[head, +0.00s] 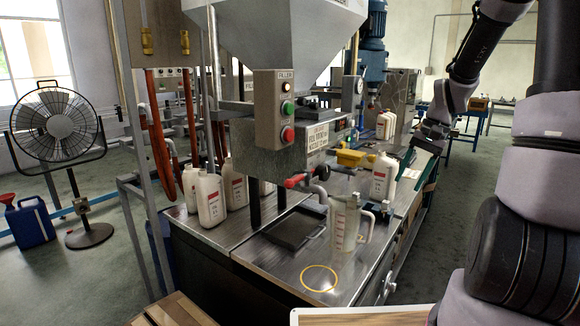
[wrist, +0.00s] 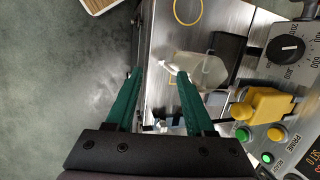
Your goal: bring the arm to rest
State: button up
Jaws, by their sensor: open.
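My arm comes in from the upper right of the head view, and my gripper (head: 418,170) hangs over the far right side of the steel bench (head: 262,256). In the wrist view the two green fingers of my gripper (wrist: 159,74) are spread wide with nothing held between them. A translucent measuring jug (head: 344,228) stands upright on the bench under the filler spout, its handle to the right. It also shows in the wrist view (wrist: 208,72), beyond the right fingertip. Whether that fingertip touches the jug I cannot tell.
A white bottle (head: 382,178) stands on the bench close to my gripper. More white bottles (head: 210,198) stand at the left by the filling machine (head: 290,150). A yellow ring (head: 319,278) marks bare bench in front of the jug. Open floor (wrist: 60,80) lies left of the bench in the wrist view.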

jog(key=s+a+r+n+t, duration=0.1)
jog(key=s+a+r+t, duration=0.2)
jog(key=s+r, duration=0.5)
jog(key=s+a+r+n+t+h, duration=0.1)
jog(key=s+a+r+t, duration=0.3)
jog(key=s+r, duration=0.4)
notch_tip(320, 180, up, 5)
jog(key=shift+s+a+f+h, duration=0.15)
jog(key=shift+s+a+h, duration=0.05)
jog(key=shift+s+h, duration=0.1)
jog(key=shift+w+n, duration=0.15)
jog(key=shift+n, duration=0.15)
